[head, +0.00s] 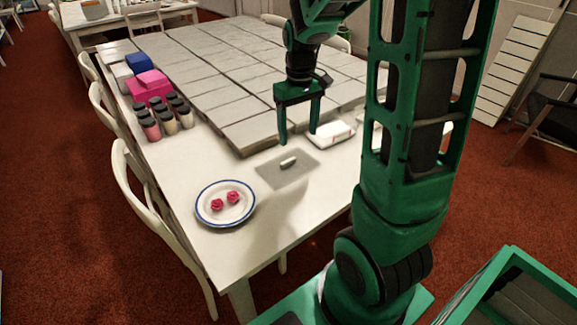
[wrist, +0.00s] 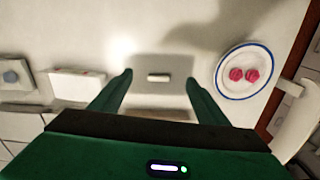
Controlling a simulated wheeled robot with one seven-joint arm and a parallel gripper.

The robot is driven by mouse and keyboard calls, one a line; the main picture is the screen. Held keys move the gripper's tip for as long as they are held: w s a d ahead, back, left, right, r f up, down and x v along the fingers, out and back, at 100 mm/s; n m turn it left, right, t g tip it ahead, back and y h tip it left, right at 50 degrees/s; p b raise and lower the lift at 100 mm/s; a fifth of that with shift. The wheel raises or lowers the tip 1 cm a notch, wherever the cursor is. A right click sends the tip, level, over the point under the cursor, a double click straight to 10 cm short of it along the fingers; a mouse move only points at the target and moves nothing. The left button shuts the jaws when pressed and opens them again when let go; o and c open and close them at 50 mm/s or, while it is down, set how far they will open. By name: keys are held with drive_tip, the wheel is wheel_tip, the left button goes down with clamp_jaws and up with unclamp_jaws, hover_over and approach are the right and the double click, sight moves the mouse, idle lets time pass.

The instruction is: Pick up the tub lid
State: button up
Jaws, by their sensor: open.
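The tub lid seems to be the flat grey rectangle (head: 281,176) lying on the white table, with a small pale bar handle (head: 288,162) at its middle. In the wrist view the lid (wrist: 163,63) and its handle (wrist: 159,78) lie between my fingers. My gripper (head: 298,138) is open and empty, pointing down above the lid. In the wrist view my gripper (wrist: 159,77) has one finger on each side of the handle, apart from it.
A blue-rimmed plate (head: 225,204) with two red pieces stands left of the lid. A white box (head: 332,133) lies behind at the right. Grey slabs (head: 250,70) cover the far table. Several dark-capped jars (head: 165,118) and a pink box (head: 148,87) stand at the left.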

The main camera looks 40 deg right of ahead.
drive_tip(key=n, duration=0.1)
hover_over(288, 160)
wheel_tip(288, 160, down, 3)
wheel_tip(288, 160, down, 11)
drive_tip(key=shift+r, duration=0.1)
idle(0.4)
drive_tip(key=c, duration=1.1)
